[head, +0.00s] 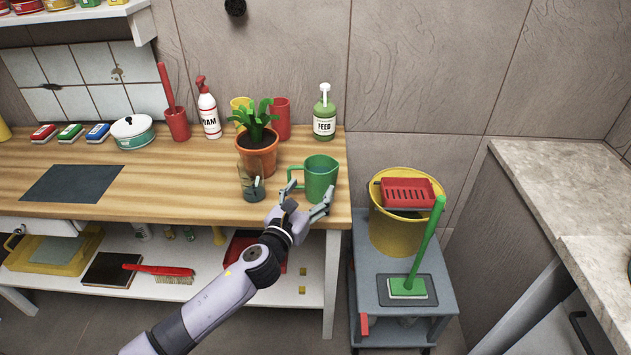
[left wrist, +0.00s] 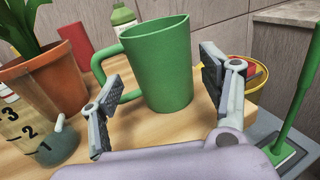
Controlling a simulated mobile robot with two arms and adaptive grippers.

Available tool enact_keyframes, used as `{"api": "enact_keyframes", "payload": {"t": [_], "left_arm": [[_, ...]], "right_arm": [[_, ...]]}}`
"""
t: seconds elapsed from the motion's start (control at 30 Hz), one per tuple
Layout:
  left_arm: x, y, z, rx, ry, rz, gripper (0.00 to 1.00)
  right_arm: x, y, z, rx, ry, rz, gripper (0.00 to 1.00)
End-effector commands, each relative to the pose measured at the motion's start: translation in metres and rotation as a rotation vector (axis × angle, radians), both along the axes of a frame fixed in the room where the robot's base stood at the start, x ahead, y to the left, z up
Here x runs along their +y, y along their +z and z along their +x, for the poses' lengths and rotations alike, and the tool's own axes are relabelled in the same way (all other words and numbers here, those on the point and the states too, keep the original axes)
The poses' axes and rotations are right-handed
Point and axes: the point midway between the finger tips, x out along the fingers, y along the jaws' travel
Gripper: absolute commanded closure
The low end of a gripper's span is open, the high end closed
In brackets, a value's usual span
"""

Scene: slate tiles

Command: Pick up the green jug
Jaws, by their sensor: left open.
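The green jug (head: 321,179) stands upright on the wooden counter near its right front corner, with its handle to the left. My left gripper (head: 308,195) is open in front of it, with the fingers reaching toward the jug. In the left wrist view the jug (left wrist: 163,65) shows beyond and between the two open fingers (left wrist: 157,98). Its handle is close to the left finger; I cannot tell whether they touch. The jug is not held. My right gripper is not in view.
A potted plant (head: 257,150) and a clear measuring cup (head: 251,184) stand just left of the jug. A green-labelled feed bottle (head: 324,112) and a red cup (head: 281,119) stand behind. A grey cart (head: 364,260) with a yellow bucket (head: 395,232) is at the right.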

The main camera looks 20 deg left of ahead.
Motion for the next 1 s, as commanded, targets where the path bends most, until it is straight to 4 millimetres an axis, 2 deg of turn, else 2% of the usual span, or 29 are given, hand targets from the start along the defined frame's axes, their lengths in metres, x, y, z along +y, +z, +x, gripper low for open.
{"api": "enact_keyframes", "payload": {"t": [0.17, 0.53, 0.8, 1.0], "left_arm": [[-0.002, 0.0, 0.011, 0.0, -0.001, -0.001, 0.29], [-0.006, -0.002, 0.056, 0.0, 0.0, -0.002, 0.29], [-0.006, -0.003, 0.059, 0.001, -0.001, -0.001, 0.29], [-0.006, -0.003, 0.059, 0.001, -0.001, -0.001, 0.42]], "right_arm": [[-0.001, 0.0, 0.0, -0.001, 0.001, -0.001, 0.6], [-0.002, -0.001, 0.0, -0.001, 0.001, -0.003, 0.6], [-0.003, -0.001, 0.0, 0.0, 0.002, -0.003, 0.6], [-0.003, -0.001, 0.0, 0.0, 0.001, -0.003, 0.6]]}}
